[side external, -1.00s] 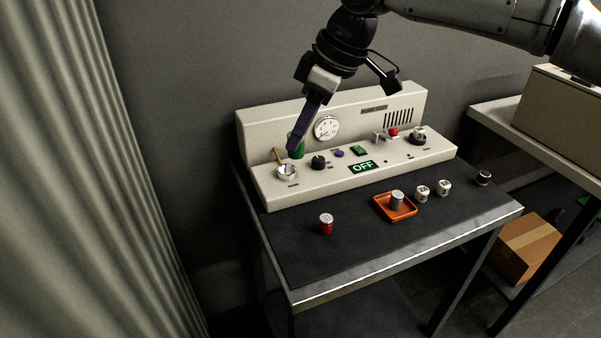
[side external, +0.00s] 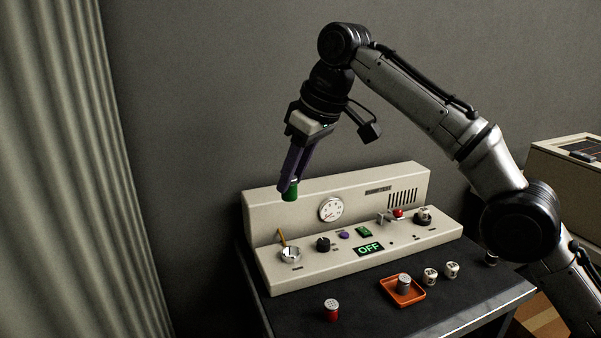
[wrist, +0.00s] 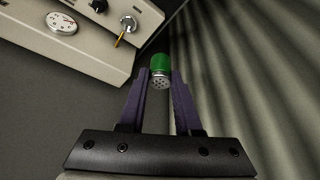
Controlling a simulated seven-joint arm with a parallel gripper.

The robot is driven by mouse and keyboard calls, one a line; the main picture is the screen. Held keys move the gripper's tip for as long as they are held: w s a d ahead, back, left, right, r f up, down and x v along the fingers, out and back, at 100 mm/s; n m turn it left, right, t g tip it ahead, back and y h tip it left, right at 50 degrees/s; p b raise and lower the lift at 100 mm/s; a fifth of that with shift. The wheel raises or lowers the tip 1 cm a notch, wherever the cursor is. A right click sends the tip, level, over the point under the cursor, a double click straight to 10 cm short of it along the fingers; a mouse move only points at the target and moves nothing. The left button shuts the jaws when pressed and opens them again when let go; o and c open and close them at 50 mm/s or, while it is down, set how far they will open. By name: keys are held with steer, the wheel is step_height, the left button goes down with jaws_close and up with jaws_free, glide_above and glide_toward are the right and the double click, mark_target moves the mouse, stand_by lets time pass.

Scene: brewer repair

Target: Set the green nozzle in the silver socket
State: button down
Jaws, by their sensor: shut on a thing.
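The green nozzle (side external: 290,191) is held between the purple fingers of my gripper (side external: 291,181), in the air above the left end of the machine. In the wrist view the green nozzle (wrist: 161,67) sits between the two fingertips (wrist: 161,78), with its silver, perforated end showing. The silver socket (side external: 290,254) is a round metal cup at the left of the machine's panel, with a yellow-orange lever beside it. It also shows in the wrist view (wrist: 128,23). The nozzle is well above the socket and apart from it.
The cream machine (side external: 330,262) carries a gauge (side external: 331,209), a black knob (side external: 322,244) and an OFF display (side external: 369,249). A red nozzle (side external: 331,310), an orange tray (side external: 388,292) with a grey nozzle (side external: 404,283), and white pieces (side external: 430,276) stand on the dark table.

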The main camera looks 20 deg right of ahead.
steer(key=shift+w+d+f+m+t+h, duration=0.15)
steer(key=shift+w+d+f+m, duration=0.4)
steer(key=shift+w+f, duration=1.95)
steer(key=shift+w+d+f+m+t+h, duration=0.2)
steer(key=shift+w+d+f+m, duration=0.55)
steer(key=shift+f, duration=3.2)
steer(key=shift+w+d+f+m+g+h, duration=0.1)
steer(key=shift+w+d+f+m+h, duration=0.3)
steer(key=shift+w+f, duration=2.2)
steer(key=shift+s+d+f, duration=0.1)
steer(key=shift+s+f, duration=0.15)
steer(key=shift+f, duration=0.35)
steer(key=shift+s+f, duration=0.2)
steer(key=shift+f, duration=0.45)
steer(key=shift+s+d+f, duration=0.1)
steer(key=shift+s+f, duration=0.15)
steer(key=shift+f, duration=0.35)
steer(key=shift+c, duration=0.6)
jaws_free()
